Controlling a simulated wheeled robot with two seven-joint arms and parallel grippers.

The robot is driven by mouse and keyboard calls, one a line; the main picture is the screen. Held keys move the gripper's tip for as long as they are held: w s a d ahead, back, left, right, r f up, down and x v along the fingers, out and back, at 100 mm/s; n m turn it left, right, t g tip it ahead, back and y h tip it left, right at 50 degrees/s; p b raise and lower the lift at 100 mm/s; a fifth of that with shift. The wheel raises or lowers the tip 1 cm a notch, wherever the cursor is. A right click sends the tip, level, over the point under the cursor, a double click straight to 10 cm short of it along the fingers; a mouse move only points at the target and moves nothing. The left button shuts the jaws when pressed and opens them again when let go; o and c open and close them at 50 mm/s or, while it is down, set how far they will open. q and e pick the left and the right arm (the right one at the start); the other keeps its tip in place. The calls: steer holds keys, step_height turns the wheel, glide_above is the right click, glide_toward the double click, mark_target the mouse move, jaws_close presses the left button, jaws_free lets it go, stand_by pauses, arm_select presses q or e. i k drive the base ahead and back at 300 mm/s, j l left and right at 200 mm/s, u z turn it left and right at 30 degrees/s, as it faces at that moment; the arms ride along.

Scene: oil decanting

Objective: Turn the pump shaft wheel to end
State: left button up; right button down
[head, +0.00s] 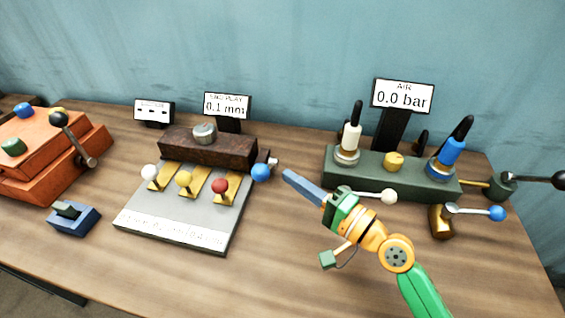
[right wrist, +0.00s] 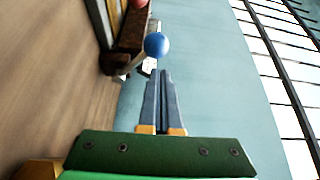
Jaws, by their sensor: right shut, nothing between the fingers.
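The pump is a dark brown block (head: 207,147) with a round metal cap on top, on a grey plate. At its right end a short shaft with a metal tip (head: 272,163) carries a blue ball knob (head: 261,172); I see no clear wheel rim there. My right gripper (head: 287,174) is shut and empty, its blue-grey fingers pointing left at the knob with a small gap. In the right wrist view the blue knob (right wrist: 156,45) shows just past the closed fingertips (right wrist: 161,74); contact cannot be told there. My left gripper is not in view.
White, yellow and red knobs on brass strips line the grey plate (head: 150,226). A display (head: 227,104) behind reads 0.1 mm. A green manifold (head: 385,178) with levers stands right, its display (head: 402,95) reading 0.0 bar. Orange boxes (head: 40,150) stand left.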

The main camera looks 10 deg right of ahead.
mark_target(204, 133)
steer(key=k, duration=1.5)
